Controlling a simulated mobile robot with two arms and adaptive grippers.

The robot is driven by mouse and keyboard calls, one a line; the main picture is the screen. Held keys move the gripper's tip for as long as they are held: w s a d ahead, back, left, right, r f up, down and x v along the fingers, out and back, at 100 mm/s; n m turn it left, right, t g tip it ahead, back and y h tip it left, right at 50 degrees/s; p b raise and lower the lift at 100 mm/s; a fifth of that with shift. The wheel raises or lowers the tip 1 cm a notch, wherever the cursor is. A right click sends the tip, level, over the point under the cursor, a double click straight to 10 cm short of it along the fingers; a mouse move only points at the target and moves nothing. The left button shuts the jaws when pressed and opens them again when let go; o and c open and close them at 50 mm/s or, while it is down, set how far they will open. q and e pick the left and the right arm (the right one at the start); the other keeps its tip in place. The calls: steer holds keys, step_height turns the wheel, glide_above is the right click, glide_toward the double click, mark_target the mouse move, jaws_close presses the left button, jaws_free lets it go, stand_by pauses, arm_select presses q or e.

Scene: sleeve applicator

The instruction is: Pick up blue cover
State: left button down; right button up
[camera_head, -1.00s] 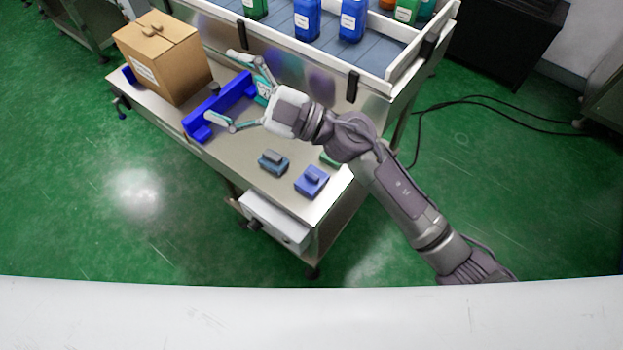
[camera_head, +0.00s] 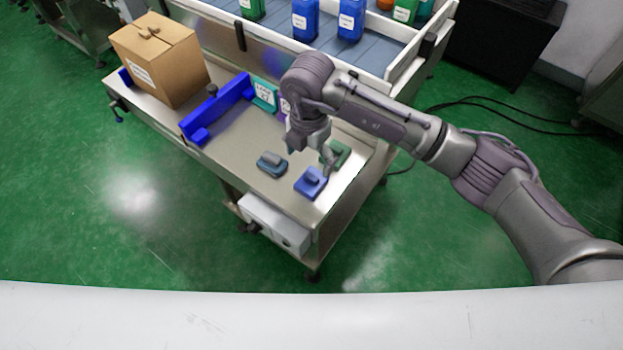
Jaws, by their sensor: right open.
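The blue cover (camera_head: 311,183) is a small blue block with a raised grip on top. It sits near the front right corner of the steel table (camera_head: 232,150). My right gripper (camera_head: 310,165) points down just above and behind the blue cover, with its fingers spread and one finger close to the cover's right side. The gripper is open and holds nothing that I can see. Its fingers are partly hidden by its own body. My left gripper is not in view.
A grey-blue cover (camera_head: 271,164) lies left of the blue one, and a green cover (camera_head: 338,153) lies behind it, close to the gripper. A blue bracket (camera_head: 217,108) and a cardboard box (camera_head: 160,60) stand farther left. A conveyor (camera_head: 375,62) with bottles runs behind.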

mark_target(311, 177)
step_height(311, 177, down, 2)
steer(key=shift+f, duration=0.25)
steer(key=f, duration=0.4)
steer(key=shift+s+d+f+p, duration=0.15)
steer(key=shift+s+d+p, duration=0.1)
steer(key=shift+s+p, duration=0.1)
steer(key=shift+f, duration=0.35)
steer(key=c, duration=1.2)
steer(key=shift+c, duration=0.2)
steer(key=shift+r, duration=0.15)
